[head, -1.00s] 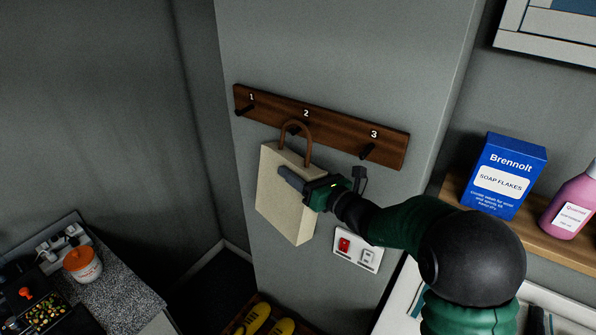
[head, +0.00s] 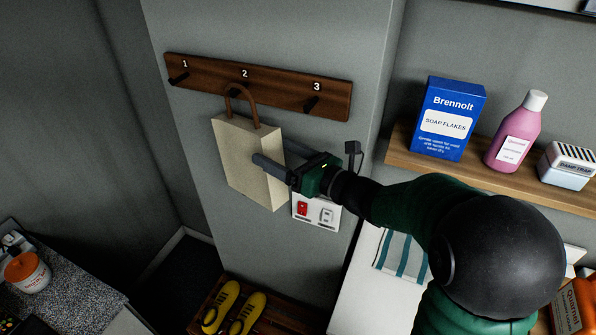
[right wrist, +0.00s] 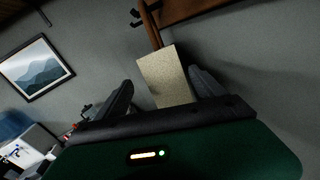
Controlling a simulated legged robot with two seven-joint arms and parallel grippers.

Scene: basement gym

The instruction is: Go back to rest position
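My right gripper (head: 277,160) is in front of the wall in the head view, just right of the cream bag (head: 243,160). Its two fingers are spread apart with nothing held between them. The bag hangs by its brown handle (head: 243,92) from the hook under number 2 on the wooden rack (head: 288,96). In the right wrist view the bag (right wrist: 165,75) shows beyond and between the open fingers (right wrist: 160,98). My left gripper is not in view.
A shelf (head: 500,178) at the right holds a blue soap flakes box (head: 447,118), a pink bottle (head: 513,133) and a damp trap box (head: 567,165). A switch plate (head: 316,211) is below my right gripper. Yellow shoes (head: 234,308) sit low down. A counter (head: 75,270) is at the left.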

